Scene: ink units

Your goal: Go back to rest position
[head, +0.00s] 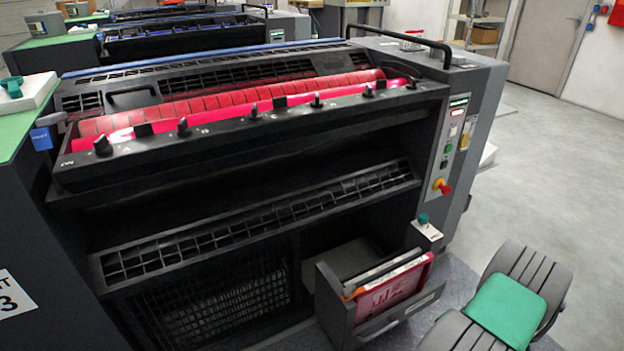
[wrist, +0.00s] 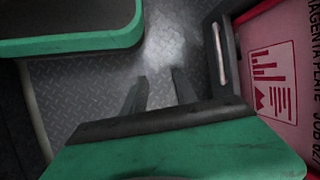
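My gripper (wrist: 160,82) shows in the wrist view with its two dark fingers apart and only bare floor between them. It is empty. In the head view the magenta plate (head: 396,290) stands in a pulled-out dark drawer (head: 340,306) low on the press, together with other plates. My gripper is not seen in the head view; my arm shows at the lower right.
The large dark press (head: 250,130) with a red roller fills the middle of the head view. A control panel with a red knob (head: 442,187) is on its right end. A green-topped bench (head: 18,120) stands at the left. Open grey floor (head: 560,190) lies to the right.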

